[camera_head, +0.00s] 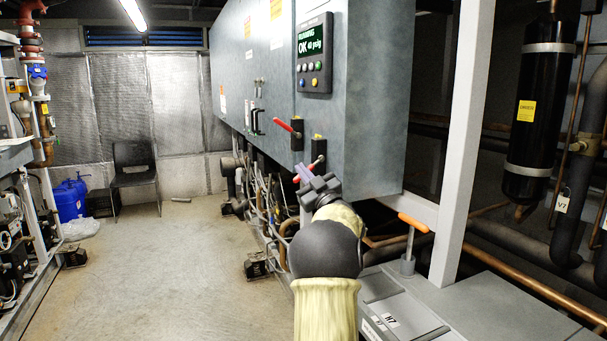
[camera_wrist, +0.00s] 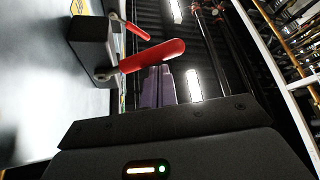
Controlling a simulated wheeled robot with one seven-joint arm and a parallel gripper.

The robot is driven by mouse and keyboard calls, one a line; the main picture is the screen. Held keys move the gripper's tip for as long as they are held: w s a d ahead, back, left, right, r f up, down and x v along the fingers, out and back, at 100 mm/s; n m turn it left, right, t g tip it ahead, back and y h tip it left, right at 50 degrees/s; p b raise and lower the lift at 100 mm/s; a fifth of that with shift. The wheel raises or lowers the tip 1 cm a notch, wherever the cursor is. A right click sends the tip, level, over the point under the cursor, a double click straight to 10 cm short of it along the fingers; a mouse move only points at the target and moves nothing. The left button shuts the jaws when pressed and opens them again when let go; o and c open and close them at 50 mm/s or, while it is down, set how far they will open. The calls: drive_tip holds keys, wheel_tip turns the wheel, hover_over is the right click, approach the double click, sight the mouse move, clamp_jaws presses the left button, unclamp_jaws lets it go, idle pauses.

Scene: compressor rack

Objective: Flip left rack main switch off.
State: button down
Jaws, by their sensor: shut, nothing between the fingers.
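Two red-handled switch levers are on black mounts on the grey cabinet. In the head view the farther lever (camera_head: 285,126) slants up and left from its mount. The nearer lever (camera_head: 310,166) slants down and left, just above my gripper (camera_head: 303,176). In the wrist view the large near lever (camera_wrist: 152,55) crosses just beyond the purple fingers of my gripper (camera_wrist: 160,86). The other lever (camera_wrist: 130,27) is farther off. The fingers are together with nothing between them. Whether they touch the near lever I cannot tell. No label naming the switches is readable.
The cabinet's display panel (camera_head: 314,52) reads running, OK. A white post (camera_head: 463,140) and an orange-handled valve (camera_head: 413,223) stand right of my arm. Cables and pipes (camera_head: 270,200) hang below the cabinet. The floor (camera_head: 170,260) to the left is mostly open.

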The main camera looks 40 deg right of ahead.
wheel_tip(320, 180, up, 3)
drive_tip(key=a, duration=0.2)
drive_tip(key=d+b+v, duration=0.1)
drive_tip(key=b+v, duration=0.1)
drive_tip(key=v, duration=0.7)
drive_tip(key=shift+s+a, duration=0.3)
drive_tip(key=shift+s, duration=0.3)
drive_tip(key=shift+w+r, duration=0.1)
